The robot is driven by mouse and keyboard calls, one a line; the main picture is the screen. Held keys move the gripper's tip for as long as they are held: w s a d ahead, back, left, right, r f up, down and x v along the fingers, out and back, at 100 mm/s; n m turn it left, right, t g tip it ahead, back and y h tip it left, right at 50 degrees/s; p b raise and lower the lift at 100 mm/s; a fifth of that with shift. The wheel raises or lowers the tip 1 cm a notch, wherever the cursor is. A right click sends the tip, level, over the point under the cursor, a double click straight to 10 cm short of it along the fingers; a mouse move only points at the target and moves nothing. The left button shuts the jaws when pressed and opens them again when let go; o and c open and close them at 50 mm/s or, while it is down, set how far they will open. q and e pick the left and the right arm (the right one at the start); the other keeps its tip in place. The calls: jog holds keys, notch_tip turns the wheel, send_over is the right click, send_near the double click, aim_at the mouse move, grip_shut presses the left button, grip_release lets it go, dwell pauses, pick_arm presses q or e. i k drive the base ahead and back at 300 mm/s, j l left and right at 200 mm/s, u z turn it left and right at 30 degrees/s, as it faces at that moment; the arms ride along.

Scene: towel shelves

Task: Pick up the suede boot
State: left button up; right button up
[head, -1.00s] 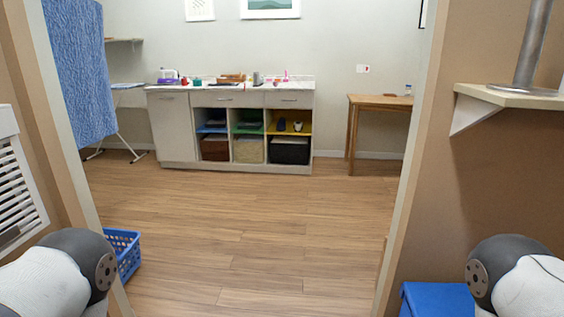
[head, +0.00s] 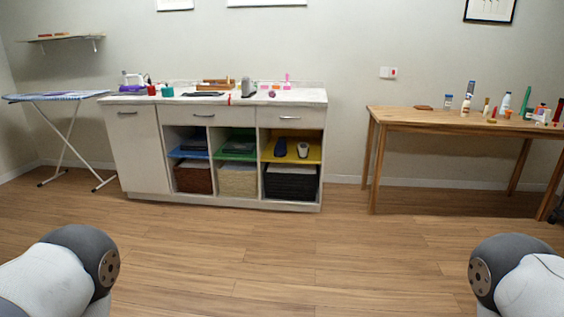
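I cannot pick out a suede boot for certain. A white cabinet (head: 140,150) with open compartments stands against the back wall. In its upper right compartment, on a yellow shelf liner (head: 313,153), sit a small dark item (head: 280,147) and a small item with a pale front (head: 303,149). Both are too small to identify, and either may be footwear. Only my upper arm parts show at the lower left and lower right corners. Neither gripper is in view.
A wooden table (head: 430,118) with bottles and small items stands right. An ironing board (head: 55,97) stands left, and a wall shelf (head: 65,38) hangs above it. Dark, tan and brown baskets fill the lower compartments. The wooden floor (head: 290,260) ahead is clear.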

aim_at(248, 90)
jog(key=i, duration=2.45)
